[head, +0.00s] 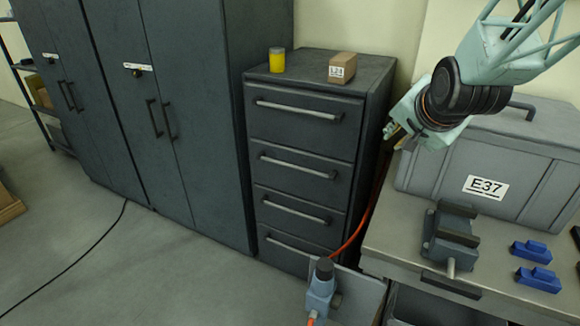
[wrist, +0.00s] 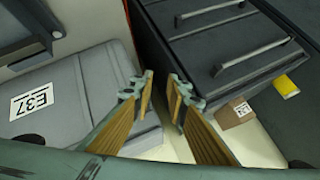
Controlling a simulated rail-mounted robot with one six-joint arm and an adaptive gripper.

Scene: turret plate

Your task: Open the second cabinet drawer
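A dark grey drawer cabinet (head: 352,97) stands in the middle of the head view with several drawers stacked, all flush. The second drawer (head: 270,177) from the top has a long light bar handle (head: 297,167). The top drawer's handle (head: 299,110) is above it. In the wrist view the cabinet is turned, with the top handle (wrist: 258,57) and what looks like the second handle (wrist: 212,10) at the upper edge. My gripper (head: 391,131) is right of the cabinet, apart from it. Its two fingers (wrist: 160,83) are parted with nothing between them.
A yellow cup (head: 277,60) and a small box (head: 342,67) sit on the cabinet. A grey case marked E37 (head: 430,175) and a vise (head: 452,236) stand on the workbench at right. Tall lockers (head: 195,90) adjoin the cabinet at left. Floor in front is mostly open.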

